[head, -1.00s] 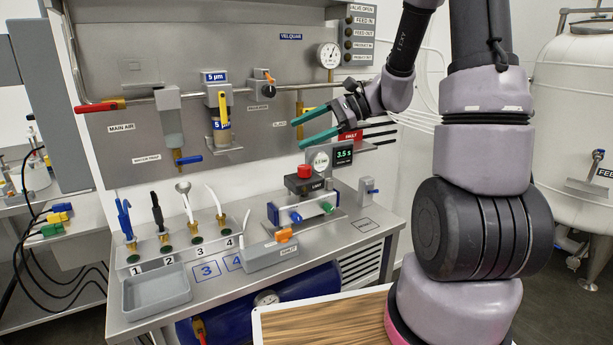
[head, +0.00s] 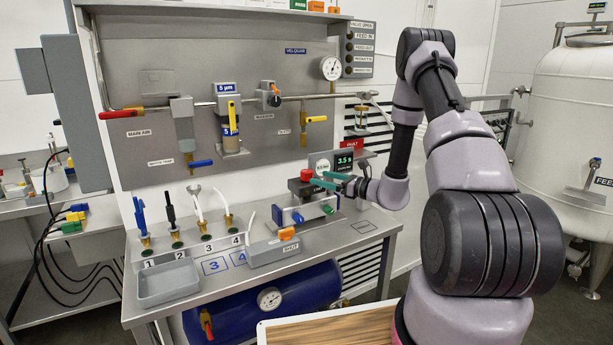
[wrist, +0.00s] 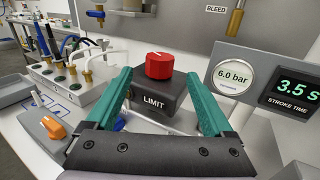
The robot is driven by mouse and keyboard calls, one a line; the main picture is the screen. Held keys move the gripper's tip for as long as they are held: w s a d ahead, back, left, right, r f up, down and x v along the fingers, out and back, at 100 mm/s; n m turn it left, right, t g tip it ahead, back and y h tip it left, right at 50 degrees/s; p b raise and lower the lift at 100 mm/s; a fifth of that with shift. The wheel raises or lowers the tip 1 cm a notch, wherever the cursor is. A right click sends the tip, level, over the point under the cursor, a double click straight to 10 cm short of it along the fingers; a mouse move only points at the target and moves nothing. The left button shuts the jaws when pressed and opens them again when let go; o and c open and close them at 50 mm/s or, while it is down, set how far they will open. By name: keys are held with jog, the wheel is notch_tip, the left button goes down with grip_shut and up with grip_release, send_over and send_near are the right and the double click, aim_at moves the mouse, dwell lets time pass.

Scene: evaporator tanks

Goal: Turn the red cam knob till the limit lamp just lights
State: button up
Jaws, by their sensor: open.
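The red cam knob (wrist: 159,66) sits on top of a dark box labelled LIMIT (wrist: 153,103) in the wrist view. A short white mark shows on the knob's top. My gripper (head: 320,180) has two teal fingers, spread apart. In the wrist view the open fingers (wrist: 158,78) flank the box and point toward the knob, one on each side. I see no contact with the knob. I cannot make out a limit lamp or whether one is lit.
A panel with a 6.0 bar gauge (wrist: 233,76) and a 3.5 s stroke time display (wrist: 296,90) stands close on the right. A numbered block (wrist: 75,80) with tubes is at left, and an orange lever (wrist: 53,127) is at near left. A grey tray (head: 168,282) lies farther left.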

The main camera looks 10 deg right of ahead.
aim_at(306, 174)
jog(key=x, duration=0.7)
jog(key=shift+w+a, duration=0.1)
jog(key=shift+a, duration=0.05)
jog(key=c, duration=1.3)
jog(key=shift+g, duration=0.3)
jog(key=shift+c, duration=0.3)
